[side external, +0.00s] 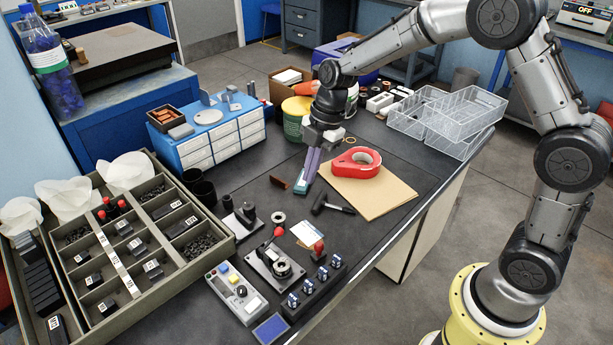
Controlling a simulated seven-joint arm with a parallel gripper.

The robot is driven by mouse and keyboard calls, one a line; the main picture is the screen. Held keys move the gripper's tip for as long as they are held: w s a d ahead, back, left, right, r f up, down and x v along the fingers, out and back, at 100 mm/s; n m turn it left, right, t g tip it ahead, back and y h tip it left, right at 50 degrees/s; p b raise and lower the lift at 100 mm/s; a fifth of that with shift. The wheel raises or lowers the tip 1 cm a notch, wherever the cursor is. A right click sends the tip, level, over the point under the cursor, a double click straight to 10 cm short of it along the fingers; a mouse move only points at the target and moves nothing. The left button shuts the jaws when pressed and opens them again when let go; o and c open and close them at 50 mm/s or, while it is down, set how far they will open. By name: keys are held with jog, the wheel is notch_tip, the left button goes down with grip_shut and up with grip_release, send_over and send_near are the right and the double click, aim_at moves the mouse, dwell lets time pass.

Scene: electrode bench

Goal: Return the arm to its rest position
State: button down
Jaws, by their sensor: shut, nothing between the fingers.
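My gripper (309,178) points down over the middle of the dark bench (390,150), at the end of my arm that reaches in from the right. Its long purple-grey fingers are close together with nothing seen between them. The fingertips are low, by a small teal piece (301,187) on the bench; I cannot tell whether they touch it. A brown block (279,182) lies just left of the fingertips.
A compartmented tray (225,240) with small parts fills the left. A blue drawer unit (205,140) and a green-yellow tub (294,120) stand behind. Clear bins (440,115) sit at the back right. A lever press (274,264) and a control box (236,290) are in front.

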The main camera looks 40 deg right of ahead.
jog(key=s+d+r+m+t, duration=0.1)
jog(key=s+r+m+t, duration=0.1)
jog(key=s+r, duration=0.55)
jog(key=s+d+r+m+t, duration=0.15)
jog(key=s+r, duration=0.25)
jog(key=r, duration=0.6)
jog(key=s+d+f+m+h, duration=0.1)
jog(key=s+f+m, duration=0.1)
jog(key=s+m, duration=0.5)
jog(key=s+d+f+m+h, duration=0.1)
jog(key=s+f+m, duration=0.1)
jog(key=s+m, duration=0.6)
jog(key=shift+s+d+f+t, duration=0.15)
jog(key=shift+s+f+t, duration=0.15)
jog(key=shift+t, duration=0.15)
